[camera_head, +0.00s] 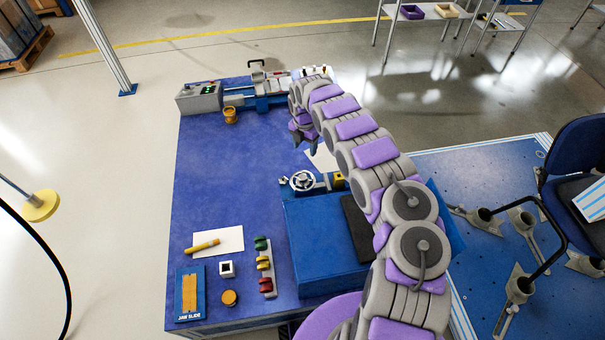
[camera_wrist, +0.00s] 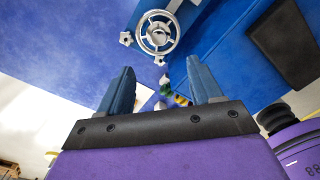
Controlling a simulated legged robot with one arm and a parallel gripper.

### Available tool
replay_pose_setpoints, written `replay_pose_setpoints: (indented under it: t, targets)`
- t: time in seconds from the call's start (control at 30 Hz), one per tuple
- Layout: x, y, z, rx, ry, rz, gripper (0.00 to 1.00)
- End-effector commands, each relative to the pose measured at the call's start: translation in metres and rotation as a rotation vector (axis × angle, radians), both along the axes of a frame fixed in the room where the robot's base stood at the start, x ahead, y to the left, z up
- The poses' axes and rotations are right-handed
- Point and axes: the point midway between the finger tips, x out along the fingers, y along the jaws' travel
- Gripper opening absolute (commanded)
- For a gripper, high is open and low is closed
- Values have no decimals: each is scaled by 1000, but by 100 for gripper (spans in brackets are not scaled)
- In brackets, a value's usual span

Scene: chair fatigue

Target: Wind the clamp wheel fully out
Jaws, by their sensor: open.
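The clamp wheel (camera_head: 302,181) is a grey spoked handwheel with small knobs around it, on a blue clamp (camera_head: 325,183) at the back edge of the raised blue block (camera_head: 315,225). In the wrist view the wheel (camera_wrist: 157,34) shows at the top, beyond the fingertips. My gripper (camera_head: 302,143) hangs above the blue table behind the wheel and is apart from it. In the wrist view its two blue fingers (camera_wrist: 158,80) are spread wide with nothing held between them. How far the clamp is wound cannot be told.
A grey control box (camera_head: 200,98) and an orange cup (camera_head: 230,115) stand at the back left of the table. Coloured pieces on a rack (camera_head: 265,265) and a jaw slide board (camera_head: 190,293) lie at the front left. The middle left of the table is clear.

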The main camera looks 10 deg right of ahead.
Motion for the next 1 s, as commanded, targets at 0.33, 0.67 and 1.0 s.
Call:
replay_pose_setpoints:
  t: [0.33, 0.67, 1.0]
  targets:
    - [3, -3, 0, -14, -25, -735, 65]
    - [2, -3, 1, -16, -45, -1435, 65]
    - [-1, 1, 3, -10, -52, -2156, 65]
